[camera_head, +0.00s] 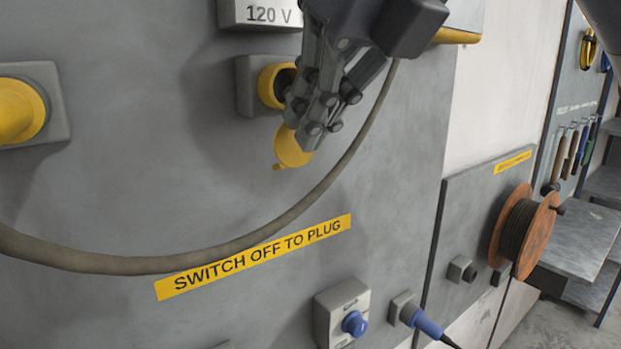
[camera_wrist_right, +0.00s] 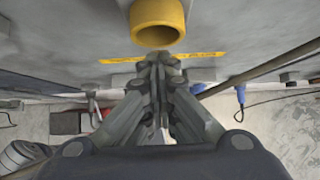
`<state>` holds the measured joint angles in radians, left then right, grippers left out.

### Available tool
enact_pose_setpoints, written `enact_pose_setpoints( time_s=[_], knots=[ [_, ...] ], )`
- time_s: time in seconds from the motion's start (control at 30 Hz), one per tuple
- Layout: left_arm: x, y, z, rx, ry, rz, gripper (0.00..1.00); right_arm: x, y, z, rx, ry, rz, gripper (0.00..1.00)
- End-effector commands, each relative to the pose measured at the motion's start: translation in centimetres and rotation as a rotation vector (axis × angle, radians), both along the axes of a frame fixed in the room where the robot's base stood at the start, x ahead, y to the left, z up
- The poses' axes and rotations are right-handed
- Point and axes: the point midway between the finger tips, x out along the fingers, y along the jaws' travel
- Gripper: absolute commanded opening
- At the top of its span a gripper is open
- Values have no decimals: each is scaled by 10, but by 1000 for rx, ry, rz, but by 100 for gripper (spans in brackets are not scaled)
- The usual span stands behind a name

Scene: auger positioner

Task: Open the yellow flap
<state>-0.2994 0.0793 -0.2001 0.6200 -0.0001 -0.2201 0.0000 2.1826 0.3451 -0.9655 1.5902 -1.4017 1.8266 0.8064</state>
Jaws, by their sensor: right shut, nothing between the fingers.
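The yellow flap (camera_head: 292,150) is a round disc with a small tab, hanging below and to the right of its yellow socket (camera_head: 268,84) under the 120 V label. A dark opening shows in the socket, so the flap is off it. My right gripper (camera_head: 309,136) is shut and empty, in front of the flap and hiding its upper part. I cannot tell whether they touch. In the right wrist view, the shut fingertips (camera_wrist_right: 158,60) are just below a yellow round collar (camera_wrist_right: 157,22). My left gripper is not in view.
A thick cable (camera_head: 215,254) loops across the panel beside my right gripper. Another yellow-capped socket (camera_head: 20,110) is at the left. A blue-knobbed switch (camera_head: 343,315), a blue plug (camera_head: 424,321) and an orange cable reel (camera_head: 536,236) are lower right. The panel below the flap is mostly flat.

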Motion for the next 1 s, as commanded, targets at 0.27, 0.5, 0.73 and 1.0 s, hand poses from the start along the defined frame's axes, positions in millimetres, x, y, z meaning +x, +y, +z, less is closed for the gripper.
enact_pose_setpoints(
  time_s=[0.27,0.5,0.73,1.0],
  knots=[
    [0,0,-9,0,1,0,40,-13,-9,-5,-6,7,2,0],
    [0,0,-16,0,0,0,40,-28,-20,-3,-3,4,1,0],
    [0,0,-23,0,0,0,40,-43,-31,-2,-2,2,0,0],
    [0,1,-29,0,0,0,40,-60,-43,-1,-1,0,1,0]
  ],
)
